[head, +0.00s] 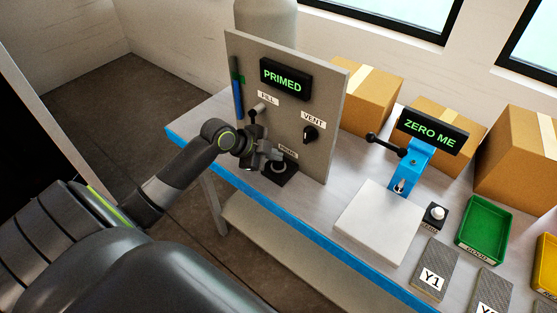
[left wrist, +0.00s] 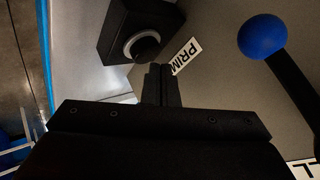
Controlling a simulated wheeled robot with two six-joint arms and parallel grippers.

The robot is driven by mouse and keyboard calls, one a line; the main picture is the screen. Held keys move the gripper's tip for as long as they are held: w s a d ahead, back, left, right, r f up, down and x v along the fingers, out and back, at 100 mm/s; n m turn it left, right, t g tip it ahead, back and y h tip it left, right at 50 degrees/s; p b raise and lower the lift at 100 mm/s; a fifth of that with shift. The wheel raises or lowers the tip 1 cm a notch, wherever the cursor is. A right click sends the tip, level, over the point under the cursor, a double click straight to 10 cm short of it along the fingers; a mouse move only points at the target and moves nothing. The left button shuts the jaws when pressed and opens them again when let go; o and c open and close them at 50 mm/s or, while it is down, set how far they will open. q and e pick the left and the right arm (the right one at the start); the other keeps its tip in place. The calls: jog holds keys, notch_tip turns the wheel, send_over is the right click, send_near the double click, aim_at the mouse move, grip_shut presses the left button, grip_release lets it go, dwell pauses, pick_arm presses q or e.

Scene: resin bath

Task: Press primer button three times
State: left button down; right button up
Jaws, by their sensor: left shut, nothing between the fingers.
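The primer button is a dark cap in a pale ring on a black box (head: 284,178), at the foot of the grey panel (head: 318,140). In the left wrist view the primer button (left wrist: 146,47) sits just up and left of my fingertips. Part of a PRIM... label (left wrist: 185,56) shows beside them. My left gripper (head: 270,161) is shut and empty, close to the button. I cannot tell from these views whether it touches the button. The panel display (head: 286,79) reads PRIMED in green. My right gripper is not in view.
A lever with a blue ball (left wrist: 263,36) stands near my fingers. The panel also bears a VENT knob (head: 310,134). To the right are a white plate (head: 378,222), a ZERO ME display (head: 433,136), a green tray (head: 485,230) and cardboard boxes (head: 365,95).

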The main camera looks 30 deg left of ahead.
aim_at(274, 164)
pick_arm(q)
jog(key=shift+r, duration=0.3)
notch_tip(274, 164, up, 5)
jog(key=p, duration=0.4)
jog(key=shift+f, duration=0.1)
dwell(0.4)
dwell(0.4)
